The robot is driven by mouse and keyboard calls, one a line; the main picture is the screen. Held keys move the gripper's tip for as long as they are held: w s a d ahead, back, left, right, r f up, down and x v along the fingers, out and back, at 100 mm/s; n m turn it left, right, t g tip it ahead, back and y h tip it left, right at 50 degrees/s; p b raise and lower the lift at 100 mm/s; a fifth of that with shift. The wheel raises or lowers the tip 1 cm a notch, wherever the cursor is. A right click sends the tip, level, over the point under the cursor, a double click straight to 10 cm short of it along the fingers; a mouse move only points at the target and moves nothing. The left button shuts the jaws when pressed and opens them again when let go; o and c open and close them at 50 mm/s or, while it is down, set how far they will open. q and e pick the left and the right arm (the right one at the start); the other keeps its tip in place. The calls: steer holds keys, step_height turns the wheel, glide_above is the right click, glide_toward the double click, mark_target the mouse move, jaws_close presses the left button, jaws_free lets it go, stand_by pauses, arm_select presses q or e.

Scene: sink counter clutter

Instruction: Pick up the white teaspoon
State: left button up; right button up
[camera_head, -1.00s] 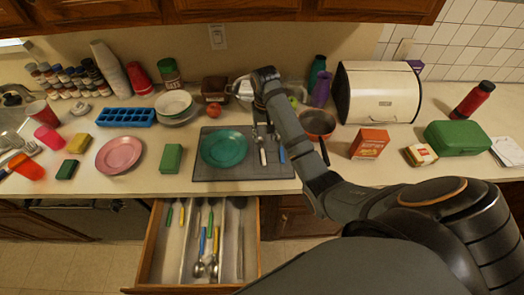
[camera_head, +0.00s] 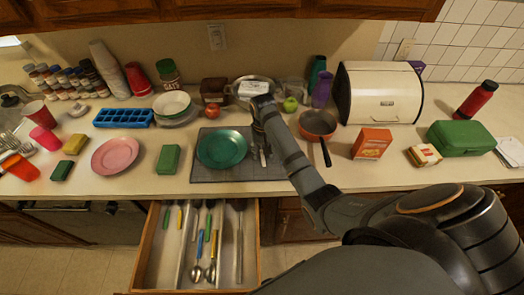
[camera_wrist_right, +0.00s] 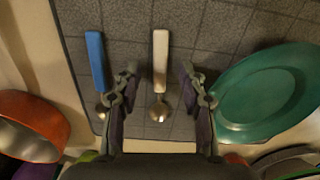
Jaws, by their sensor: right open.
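The white teaspoon (camera_wrist_right: 160,62) lies on the grey mat (camera_wrist_right: 220,25). My right gripper (camera_wrist_right: 158,82) is open, with one finger on each side of the teaspoon, and appears empty. In the head view, the teaspoon (camera_head: 263,157) shows just below my right gripper (camera_head: 259,142), beside the teal plate (camera_head: 221,148). I cannot tell how high the fingers are above the mat. My left gripper is not in view.
A blue-handled spoon (camera_wrist_right: 95,60) lies just left of the teaspoon in the wrist view. The teal plate (camera_wrist_right: 265,90) is close on the other side. An orange pan (camera_head: 318,123) stands right of the mat. An open drawer (camera_head: 153,247) with several utensils juts out below.

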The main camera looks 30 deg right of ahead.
steer(key=shift+w+f, duration=0.1)
steer(key=shift+f, duration=0.2)
jaws_close()
steer(key=shift+r, duration=0.15)
